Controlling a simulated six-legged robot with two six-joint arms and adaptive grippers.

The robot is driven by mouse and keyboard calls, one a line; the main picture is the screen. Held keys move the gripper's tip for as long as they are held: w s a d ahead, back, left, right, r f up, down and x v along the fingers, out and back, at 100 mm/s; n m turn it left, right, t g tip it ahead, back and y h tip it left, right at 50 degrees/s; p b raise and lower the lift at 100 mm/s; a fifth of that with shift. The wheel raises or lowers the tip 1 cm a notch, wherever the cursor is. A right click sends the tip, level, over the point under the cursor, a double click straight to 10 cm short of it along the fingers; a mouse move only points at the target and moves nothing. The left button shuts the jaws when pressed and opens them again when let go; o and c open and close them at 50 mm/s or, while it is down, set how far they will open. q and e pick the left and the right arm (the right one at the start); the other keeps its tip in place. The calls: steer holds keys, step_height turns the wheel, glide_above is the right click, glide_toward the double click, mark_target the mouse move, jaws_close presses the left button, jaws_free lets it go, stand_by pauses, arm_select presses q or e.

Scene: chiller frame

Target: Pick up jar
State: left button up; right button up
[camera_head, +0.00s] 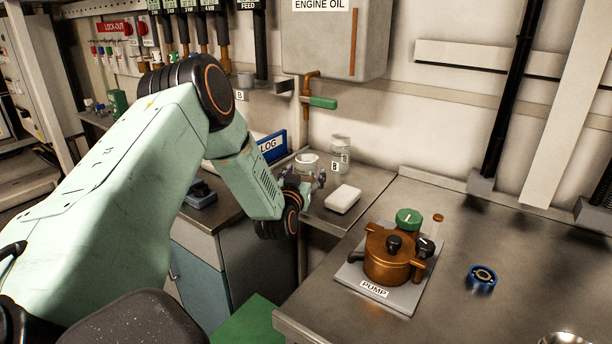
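The clear jar is apart from the gripper. My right gripper is not in view.
A white block (343,198) lies just right of the gripper. A blue LOG binder (271,147) stands behind my arm. A brass pump (388,255) on a plate and a blue ring (482,279) are on the right bench. A green-handled tap (322,102) hangs above.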

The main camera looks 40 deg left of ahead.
arm_select(q)
steer(key=shift+s+d+r, duration=0.15)
steer(key=shift+r, duration=0.05)
steer(key=shift+c, duration=1.4)
steer(key=shift+f, duration=0.15)
steer(key=c, duration=0.9)
